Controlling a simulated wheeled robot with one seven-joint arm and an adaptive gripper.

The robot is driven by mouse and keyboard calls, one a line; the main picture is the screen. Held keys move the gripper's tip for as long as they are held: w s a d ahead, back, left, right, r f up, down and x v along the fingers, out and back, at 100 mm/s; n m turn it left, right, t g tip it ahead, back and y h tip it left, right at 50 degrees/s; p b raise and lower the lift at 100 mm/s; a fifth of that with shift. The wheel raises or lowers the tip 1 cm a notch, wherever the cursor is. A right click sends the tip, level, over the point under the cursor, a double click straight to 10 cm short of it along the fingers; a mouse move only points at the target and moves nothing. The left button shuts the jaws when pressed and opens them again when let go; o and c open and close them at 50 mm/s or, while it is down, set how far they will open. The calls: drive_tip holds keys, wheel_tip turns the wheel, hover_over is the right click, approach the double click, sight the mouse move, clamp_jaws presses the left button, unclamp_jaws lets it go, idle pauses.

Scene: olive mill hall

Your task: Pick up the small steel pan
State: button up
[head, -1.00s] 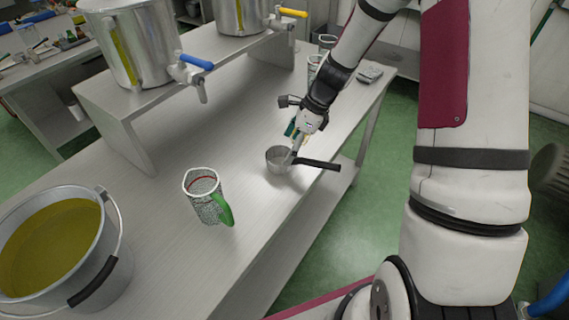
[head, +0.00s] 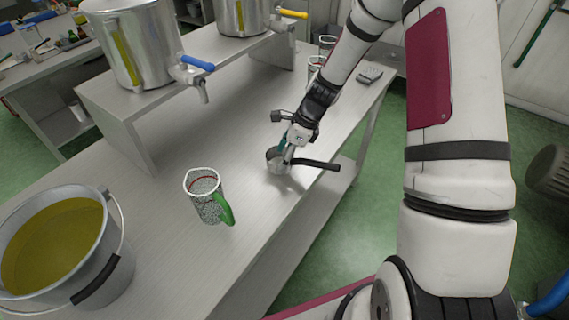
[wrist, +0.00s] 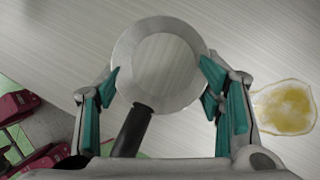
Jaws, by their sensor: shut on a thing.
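The small steel pan (head: 273,161) is on the steel table near its right edge, with its black handle pointing right over the edge. In the wrist view the round pan (wrist: 165,65) appears from above, empty, with its black handle (wrist: 132,130) running down toward my palm. My gripper (head: 286,156) is down at the pan. In the wrist view the teal fingers of my gripper (wrist: 160,82) are shut on the pan, one on each side of its wall. I cannot tell any gap between the pan and the table.
A speckled jug with a green handle (head: 207,195) stands left of the pan. A bucket of yellow oil (head: 118,265) is at the front left. Steel tanks (head: 145,45) stand on a raised shelf (head: 128,95) behind. A yellowish patch (wrist: 285,107) shows right of the pan in the wrist view.

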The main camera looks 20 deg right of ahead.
drive_tip(key=shift+r, duration=0.45)
wheel_tip(320, 180, up, 3)
drive_tip(key=shift+s+d+f+b, duration=0.1)
drive_tip(key=shift+b, duration=0.2)
drive_tip(key=s+d, duration=0.3)
drive_tip(key=s, duration=0.4)
drive_tip(key=s+d+r, duration=0.1)
drive_tip(key=s+d, duration=0.1)
drive_tip(key=s, duration=0.5)
drive_tip(key=shift+s+d+r, duration=0.15)
drive_tip(key=shift+s+d, duration=0.2)
drive_tip(key=shift+d, duration=0.05)
